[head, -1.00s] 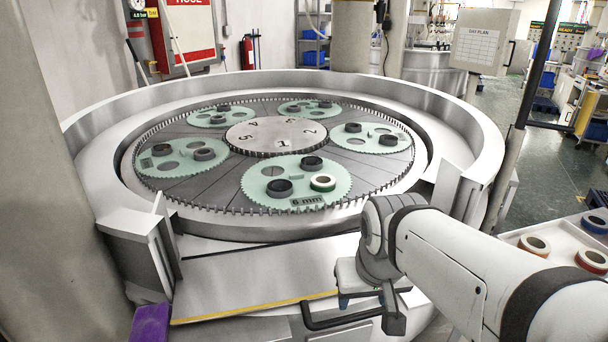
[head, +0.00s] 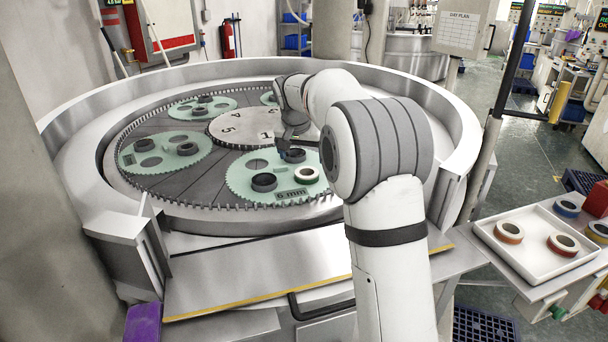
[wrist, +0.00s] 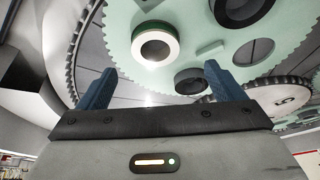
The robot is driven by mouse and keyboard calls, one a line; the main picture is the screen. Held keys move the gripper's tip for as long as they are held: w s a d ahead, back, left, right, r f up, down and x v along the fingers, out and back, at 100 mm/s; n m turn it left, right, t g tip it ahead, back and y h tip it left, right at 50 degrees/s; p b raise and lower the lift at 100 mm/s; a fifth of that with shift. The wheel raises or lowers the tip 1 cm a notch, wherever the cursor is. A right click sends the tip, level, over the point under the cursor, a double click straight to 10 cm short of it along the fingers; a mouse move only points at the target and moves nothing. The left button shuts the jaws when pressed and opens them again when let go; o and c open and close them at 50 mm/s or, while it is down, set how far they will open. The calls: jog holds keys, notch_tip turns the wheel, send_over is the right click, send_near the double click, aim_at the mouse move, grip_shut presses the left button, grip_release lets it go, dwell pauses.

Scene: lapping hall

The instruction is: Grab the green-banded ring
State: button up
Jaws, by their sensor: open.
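The green-banded ring (head: 307,175) lies flat on the near green toothed carrier (head: 240,190), beside its "6 mm" label. It has a pale top, a dark centre and a thin green edge. In the wrist view the ring (wrist: 155,48) shows just beyond the fingertips, between their lines. My gripper (wrist: 160,72) is open, with blue fingers apart and nothing between them. In the head view my gripper (head: 284,152) is over the carrier, behind and left of the ring, partly hidden by my arm.
Dark rings (head: 264,182) share the carrier; one (wrist: 191,81) is near the right finger in the wrist view. Other carriers (head: 165,152) surround the numbered hub. A white tray (head: 530,262) of banded rings stands at right.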

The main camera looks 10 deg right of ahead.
aim_at(306, 169)
jog(key=p+x, duration=0.1)
jog(key=x, duration=0.2)
jog(key=p+x, duration=0.1)
jog(key=x, duration=0.3)
jog(key=shift+s+d, duration=0.2)
jog(key=shift+c, duration=0.3)
jog(key=c, duration=1.3)
